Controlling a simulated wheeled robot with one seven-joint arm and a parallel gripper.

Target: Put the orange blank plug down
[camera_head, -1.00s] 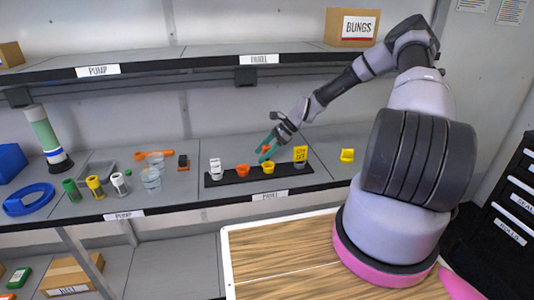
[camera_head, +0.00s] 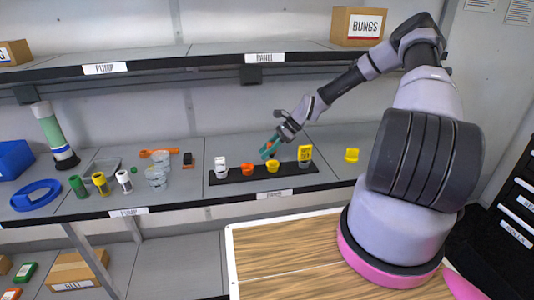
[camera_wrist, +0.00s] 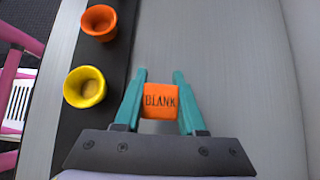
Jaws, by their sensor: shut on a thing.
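My gripper (camera_wrist: 160,98) has teal fingers and is shut on the orange blank plug (camera_wrist: 160,101), whose face reads BLANK in the wrist view. In the head view my gripper (camera_head: 269,149) is above and behind the black rail (camera_head: 231,178) on the lower shelf, and the plug is a small orange spot between the fingers. In the wrist view the plug is beside the rail, over bare grey shelf. Its height above the shelf is hard to tell.
The rail carries a white piece (camera_head: 220,169), an orange cup (camera_head: 246,169), a yellow cup (camera_head: 272,167) and a yellow tagged piece (camera_head: 304,155). A yellow part (camera_head: 351,155) lies to the right. Bare shelf (camera_wrist: 230,60) lies behind the rail. The upper shelf (camera_head: 200,58) overhangs.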

